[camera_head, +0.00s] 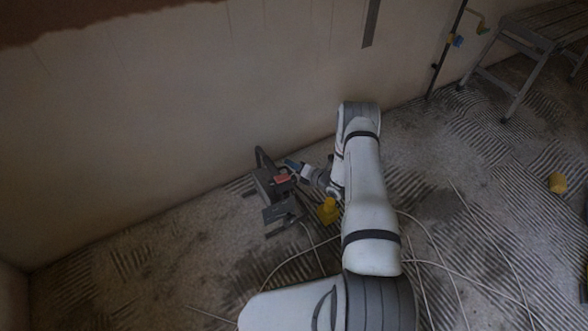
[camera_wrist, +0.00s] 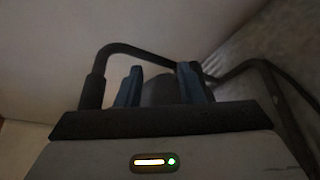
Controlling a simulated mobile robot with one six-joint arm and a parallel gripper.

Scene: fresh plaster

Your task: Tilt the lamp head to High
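The lamp (camera_head: 264,183) is a dark grey work lamp with an upright bar, low on the floor by the wall in the head view. A small red part (camera_head: 284,178) shows on its near side. My gripper (camera_head: 292,165) reaches it from the right. In the wrist view a bent black tube (camera_wrist: 130,50) runs behind my two blue-grey fingers (camera_wrist: 160,85). The fingers stand apart, with a dark rounded part (camera_wrist: 160,91) between them. Whether they press on it cannot be told. The lamp's tilt and any High mark cannot be made out.
A yellow block (camera_head: 328,210) stands right of the lamp, close to my arm. Pale cables (camera_head: 430,260) lie across the ridged floor. Another yellow item (camera_head: 557,182) is far right. The plaster wall (camera_head: 160,110) is close behind the lamp.

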